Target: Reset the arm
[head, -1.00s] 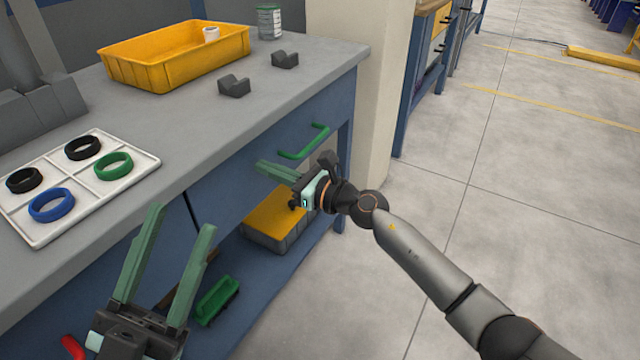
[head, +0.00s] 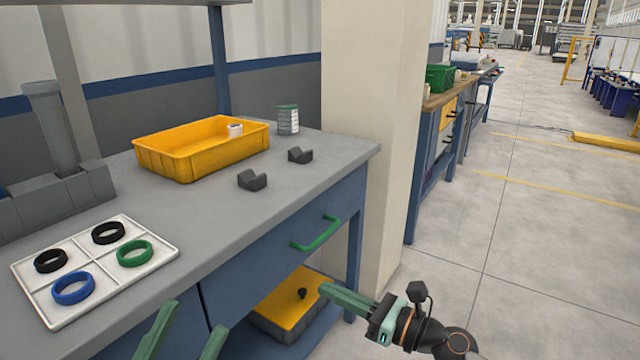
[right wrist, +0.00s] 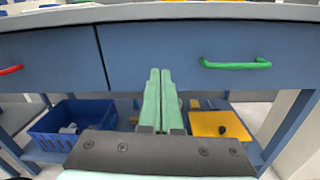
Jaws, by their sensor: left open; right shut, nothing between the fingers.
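My left gripper (head: 186,335) is at the bottom of the head view, its two green fingers spread apart and empty. Its body is cut off by the lower edge. My right gripper (head: 326,291) is in front of the workbench, below the green drawer handle (head: 316,233), clear of the bench. Its green fingers are together with nothing between them. The right wrist view also shows these closed fingers (right wrist: 161,100) pointing at the blue drawer fronts, with the green handle (right wrist: 235,63) to the right.
On the grey bench (head: 215,215) stand a white divided tray (head: 165,256) with black, blue and green rings, a yellow bin (head: 165,165) and two dark grey blocks (head: 252,180). The floor to the right is free.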

